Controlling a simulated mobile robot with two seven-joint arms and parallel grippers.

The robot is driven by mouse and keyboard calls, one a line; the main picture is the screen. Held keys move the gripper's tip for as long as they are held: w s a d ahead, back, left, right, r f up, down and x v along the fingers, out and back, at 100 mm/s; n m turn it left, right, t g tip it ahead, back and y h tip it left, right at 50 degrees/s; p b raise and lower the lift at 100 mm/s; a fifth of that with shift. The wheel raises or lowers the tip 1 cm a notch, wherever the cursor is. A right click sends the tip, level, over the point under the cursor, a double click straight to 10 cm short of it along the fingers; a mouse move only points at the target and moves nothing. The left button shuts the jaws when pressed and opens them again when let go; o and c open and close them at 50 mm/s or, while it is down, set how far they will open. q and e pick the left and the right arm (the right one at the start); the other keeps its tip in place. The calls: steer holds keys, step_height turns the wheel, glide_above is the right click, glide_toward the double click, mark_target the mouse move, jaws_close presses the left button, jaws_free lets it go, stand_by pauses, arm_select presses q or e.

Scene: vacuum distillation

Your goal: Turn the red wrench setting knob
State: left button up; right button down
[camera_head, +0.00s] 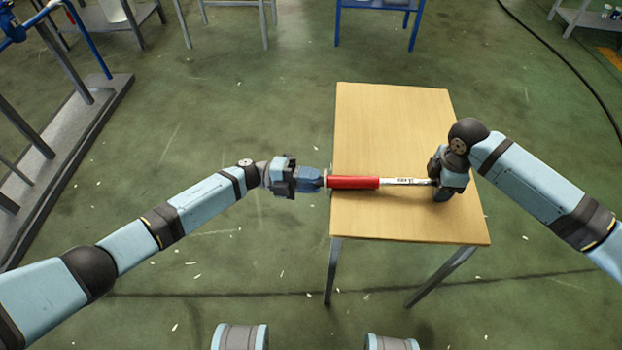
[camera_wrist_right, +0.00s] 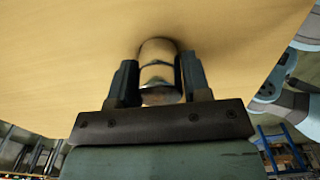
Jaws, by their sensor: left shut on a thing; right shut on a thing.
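The wrench lies level over the wooden table (camera_head: 390,115), with a red handle (camera_head: 354,182) to the left and a silver shaft (camera_head: 405,181) to the right. My left gripper (camera_head: 312,180) is shut at the left end of the red handle, just past the table's left edge. The setting knob itself is hidden by the fingers or too small to tell. My right gripper (camera_head: 436,175) is at the shaft's right end. In the right wrist view its two fingers (camera_wrist_right: 160,85) are shut on the wrench's shiny metal end (camera_wrist_right: 158,60), close to the table top.
The rest of the table top is bare. A blue-legged stand (camera_head: 378,8) is at the back, and a grey metal frame (camera_head: 75,150) stands on the floor at the left. A black cable (camera_head: 560,55) runs along the floor at the right.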

arm_select(q)
steer(key=shift+f+n, duration=0.1)
steer(key=shift+n, duration=1.5)
steer(key=o, duration=0.9)
steer(key=shift+a, duration=0.1)
steer(key=a, duration=0.4)
steer(key=a+f, duration=0.1)
steer(key=a, duration=0.2)
steer(key=w+a, duration=0.1)
steer(key=a, duration=0.3)
steer(key=shift+w+a+f, duration=0.1)
steer(key=shift+a+f, duration=0.05)
steer(key=shift+a, duration=0.2)
arm_select(e)
steer(key=shift+c, duration=2.4)
jaws_free()
